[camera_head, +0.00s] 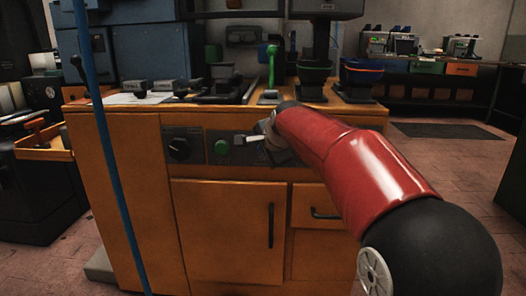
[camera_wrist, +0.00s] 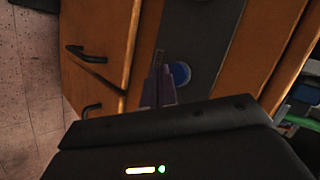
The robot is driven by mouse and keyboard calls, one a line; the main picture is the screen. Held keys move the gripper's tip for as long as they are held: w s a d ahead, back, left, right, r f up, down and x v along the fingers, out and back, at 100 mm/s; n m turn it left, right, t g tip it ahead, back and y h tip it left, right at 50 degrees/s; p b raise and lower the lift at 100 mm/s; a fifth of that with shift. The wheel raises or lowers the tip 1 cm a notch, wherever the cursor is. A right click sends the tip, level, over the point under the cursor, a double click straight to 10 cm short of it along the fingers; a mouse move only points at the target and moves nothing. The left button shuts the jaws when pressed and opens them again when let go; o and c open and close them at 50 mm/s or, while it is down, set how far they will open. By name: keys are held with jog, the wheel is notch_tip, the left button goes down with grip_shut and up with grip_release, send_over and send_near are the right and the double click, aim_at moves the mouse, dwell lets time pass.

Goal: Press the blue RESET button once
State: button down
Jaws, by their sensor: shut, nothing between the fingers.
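The round blue button (camera_wrist: 181,74) sits on a dark panel (camera_wrist: 196,45) in the wrist view. My gripper (camera_wrist: 159,58) is shut and empty, and its fingers reach over the panel. The fingertips lie just beside the button in that picture and their lower part overlaps its edge. I cannot tell whether they touch the panel. In the head view my gripper (camera_head: 250,138) is at the panel, right of a green button (camera_head: 222,147). The blue button is hidden there behind my gripper and arm. Any lettering is too small to read.
A black rotary knob (camera_head: 180,149) is left of the green button. The panel is on an orange wooden cabinet (camera_head: 222,225) with a door and drawer below. Tools and black funnel-like holders (camera_head: 313,78) crowd its top. A blue pole (camera_head: 105,150) stands in front at left.

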dwell(0.7)
jog(key=shift+w+p, duration=0.4)
jog(key=shift+w, duration=0.05)
jog(key=shift+w+p, duration=0.4)
jog(key=shift+w, duration=0.05)
dwell(0.6)
jog(key=shift+s, duration=0.1)
jog(key=shift+s+b, duration=0.45)
jog(key=shift+s, duration=0.35)
jog(key=s+b, duration=0.2)
jog(key=s, duration=0.3)
jog(key=shift+a, duration=0.1)
dwell(0.6)
